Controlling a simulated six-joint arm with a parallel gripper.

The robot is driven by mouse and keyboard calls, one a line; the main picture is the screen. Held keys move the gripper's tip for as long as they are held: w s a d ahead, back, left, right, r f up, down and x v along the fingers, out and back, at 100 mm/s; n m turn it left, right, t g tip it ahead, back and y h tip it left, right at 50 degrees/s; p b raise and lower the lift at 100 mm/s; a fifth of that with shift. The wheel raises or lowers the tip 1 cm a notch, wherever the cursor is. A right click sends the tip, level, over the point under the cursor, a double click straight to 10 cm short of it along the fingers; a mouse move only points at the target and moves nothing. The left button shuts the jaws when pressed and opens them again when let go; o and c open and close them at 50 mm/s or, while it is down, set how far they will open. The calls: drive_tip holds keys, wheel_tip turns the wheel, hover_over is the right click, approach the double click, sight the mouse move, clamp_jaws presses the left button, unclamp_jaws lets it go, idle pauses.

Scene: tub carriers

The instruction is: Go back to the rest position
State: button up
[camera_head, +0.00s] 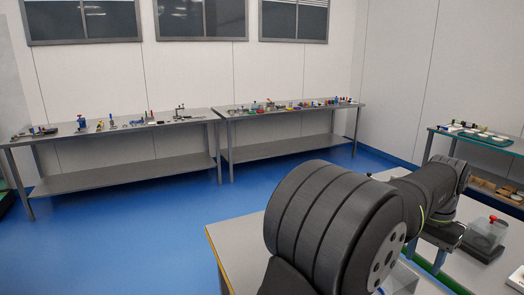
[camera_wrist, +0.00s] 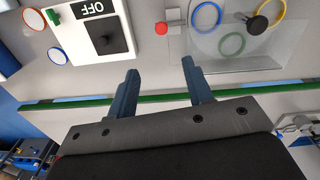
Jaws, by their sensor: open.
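My gripper (camera_wrist: 160,80) is open in the wrist view, with its two blue fingers wide apart and nothing between them. In the head view my gripper (camera_head: 427,255) hangs over the table at the right, partly behind my own arm. A clear tub (camera_head: 487,232) with a red knob stands on a dark base to its right. In the wrist view a clear plate or tub (camera_wrist: 245,55) with a red knob lies beyond the right finger, apart from it. A white switch box (camera_wrist: 96,28) marked OFF is beyond the left finger.
Coloured rings lie near the clear piece, among them a blue ring (camera_wrist: 206,16) and a yellow ring (camera_wrist: 270,14). A green strip (camera_wrist: 70,103) crosses beneath the fingers. Two benches with small parts, the left one (camera_head: 110,130) and right one (camera_head: 290,108), stand by the far wall. Blue floor between is clear.

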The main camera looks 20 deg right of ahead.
drive_tip(key=shift+w+f+m, duration=0.15)
drive_tip(key=shift+f+m, duration=0.5)
drive_tip(key=shift+m, duration=0.15)
clamp_jaws()
drive_tip(key=s+a+f+m+t+h, duration=0.1)
drive_tip(key=s+f+m+t, duration=0.3)
drive_tip(key=s+m, duration=0.45)
drive_tip(key=s+a+f+m+t, duration=0.1)
drive_tip(key=s+f+m+t, duration=0.4)
drive_tip(key=m, duration=0.6)
drive_tip(key=shift+g, duration=0.4)
drive_tip(key=x, duration=0.7)
drive_tip(key=shift+d, duration=0.1)
drive_tip(key=w, duration=0.2)
drive_tip(key=w+f, duration=0.1)
drive_tip(key=shift+w+d, duration=0.25)
drive_tip(key=shift+d, duration=0.05)
drive_tip(key=shift+w+d+f, duration=0.1)
drive_tip(key=shift+w+f, duration=0.05)
drive_tip(key=shift+w, duration=0.4)
